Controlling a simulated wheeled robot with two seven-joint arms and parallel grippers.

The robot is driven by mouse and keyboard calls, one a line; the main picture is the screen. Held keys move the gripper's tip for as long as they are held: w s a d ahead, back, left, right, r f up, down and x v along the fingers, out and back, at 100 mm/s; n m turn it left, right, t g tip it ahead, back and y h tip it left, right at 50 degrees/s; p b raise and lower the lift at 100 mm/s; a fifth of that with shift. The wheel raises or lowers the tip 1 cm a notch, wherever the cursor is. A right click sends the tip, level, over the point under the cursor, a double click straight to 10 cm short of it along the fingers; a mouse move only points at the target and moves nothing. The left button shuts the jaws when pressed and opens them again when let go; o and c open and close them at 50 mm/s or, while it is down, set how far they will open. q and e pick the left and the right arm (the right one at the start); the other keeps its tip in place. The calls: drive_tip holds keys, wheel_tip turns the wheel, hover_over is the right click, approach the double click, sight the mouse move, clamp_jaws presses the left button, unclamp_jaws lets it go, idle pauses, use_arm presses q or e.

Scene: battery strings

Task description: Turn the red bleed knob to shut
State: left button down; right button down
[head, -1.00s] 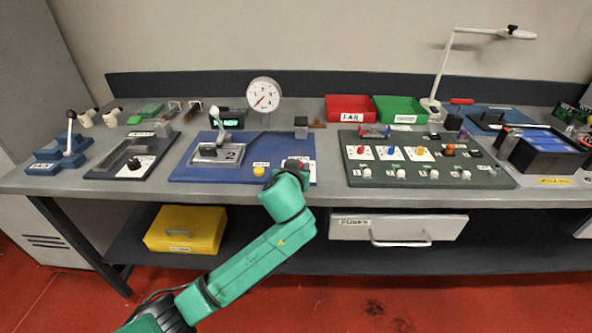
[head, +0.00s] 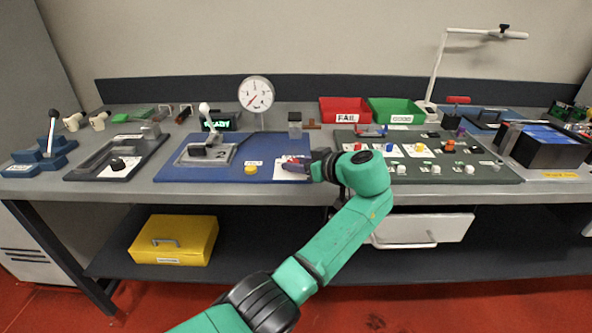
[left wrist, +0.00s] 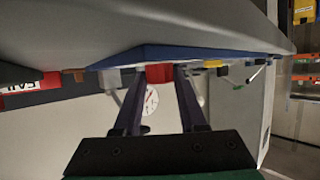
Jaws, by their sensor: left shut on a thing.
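The red bleed knob (left wrist: 160,73) shows in the left wrist view between the two fingers of my left gripper (left wrist: 160,75), at the edge of the blue board (left wrist: 150,54). In the head view my left gripper (head: 297,165) lies low over the right front of the blue board (head: 210,172), pointing left. It is shut on the knob, which the fingers mostly hide in the head view. The knob's exact angle cannot be read. The dial gauge (head: 256,94) stands behind the board, with a red needle. My right gripper is not in view.
A yellow button (head: 251,170) and a lever (head: 204,110) with a pale ball sit on the blue board. A dark green panel (head: 470,174) with several knobs lies to the right, partly behind my left arm. Red (head: 345,104) and green bins stand at the back.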

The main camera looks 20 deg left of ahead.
use_arm(q)
drive_tip(key=shift+n+g+y, duration=0.3)
drive_tip(key=shift+n+g, duration=0.2)
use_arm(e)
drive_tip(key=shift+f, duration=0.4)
use_arm(q)
drive_tip(key=shift+c, duration=2.4)
unclamp_jaws()
drive_tip(key=shift+w, duration=0.1)
